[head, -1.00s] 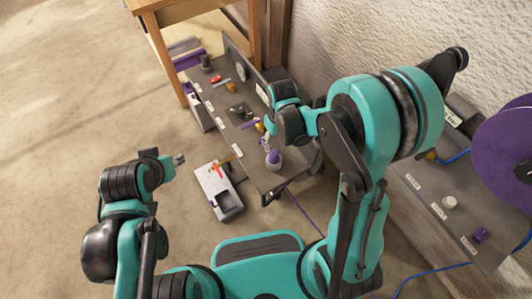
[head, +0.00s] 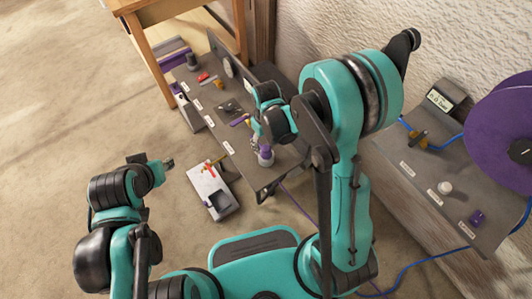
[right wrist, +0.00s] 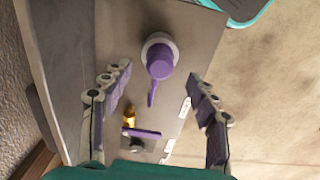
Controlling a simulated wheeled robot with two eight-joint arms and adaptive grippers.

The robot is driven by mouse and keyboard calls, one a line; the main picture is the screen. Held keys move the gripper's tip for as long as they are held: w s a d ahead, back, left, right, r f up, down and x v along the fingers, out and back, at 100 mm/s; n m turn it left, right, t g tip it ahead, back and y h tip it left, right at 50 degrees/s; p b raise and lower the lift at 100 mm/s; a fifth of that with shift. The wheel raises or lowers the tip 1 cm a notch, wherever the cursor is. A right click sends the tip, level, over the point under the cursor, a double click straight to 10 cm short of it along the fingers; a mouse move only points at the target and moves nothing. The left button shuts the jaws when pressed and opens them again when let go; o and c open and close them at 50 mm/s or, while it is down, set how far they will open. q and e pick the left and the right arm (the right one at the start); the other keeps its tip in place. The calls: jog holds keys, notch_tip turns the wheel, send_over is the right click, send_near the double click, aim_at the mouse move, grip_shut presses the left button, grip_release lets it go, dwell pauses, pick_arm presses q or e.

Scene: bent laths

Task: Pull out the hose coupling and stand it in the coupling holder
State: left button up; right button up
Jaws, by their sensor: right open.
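A purple cylindrical piece, which looks like the hose coupling (head: 265,153), sits in a pale grey round seat on the grey bench. In the right wrist view the coupling (right wrist: 160,62) lies between and ahead of the fingers, with a thin purple tail beside it. My right gripper (head: 257,136) is open and just beside the coupling; its spread fingers show in the right wrist view (right wrist: 159,82), not touching it. My left gripper (head: 167,162) hangs left of the bench; its jaws are too small to read. I cannot tell for sure which part is the coupling holder.
The grey bench (head: 207,112) also bears a brass piece (right wrist: 128,118), a purple bar (right wrist: 142,134) and several small items. A right-hand ledge (head: 405,188) holds a white knob (head: 445,187) and a purple block (head: 477,217), below a purple reel (head: 505,130).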

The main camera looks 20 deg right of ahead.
aim_at(266, 148)
notch_tip(266, 148, down, 5)
jog(key=b, duration=0.3)
jog(key=shift+r, duration=0.2)
jog(key=shift+f+b, duration=0.35)
jog(key=shift+f, duration=0.35)
pick_arm(q)
notch_tip(266, 148, down, 4)
jog(key=shift+f, duration=0.15)
